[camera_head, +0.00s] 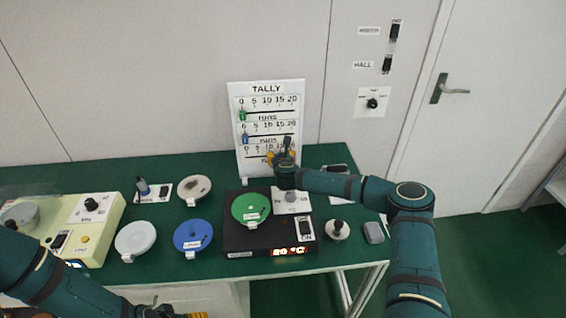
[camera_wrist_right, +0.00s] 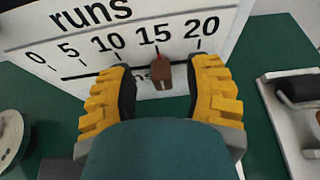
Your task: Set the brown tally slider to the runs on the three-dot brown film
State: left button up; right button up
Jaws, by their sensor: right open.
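The white tally board (camera_head: 266,88) stands at the back of the green table, with rows numbered 0 to 20. In the right wrist view the brown slider (camera_wrist_right: 165,74) sits on its row, its red pointer close to the 15 mark. My right gripper (camera_wrist_right: 163,82) is open, its yellow fingers on either side of the slider, apart from it. In the head view the right gripper (camera_head: 284,155) covers the board's lowest row. My left gripper (camera_head: 172,313) is cut off at the bottom edge. I cannot make out a three-dot brown film.
Green (camera_head: 250,208), blue (camera_head: 193,235), white (camera_head: 135,238) and greyish (camera_head: 194,188) discs lie on the table. The green one is on a black hot plate (camera_head: 240,242) with a red display. A cream machine (camera_head: 85,235) stands left. Green and blue sliders sit on the upper rows near 0.

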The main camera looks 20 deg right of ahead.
jog(key=v, duration=1.1)
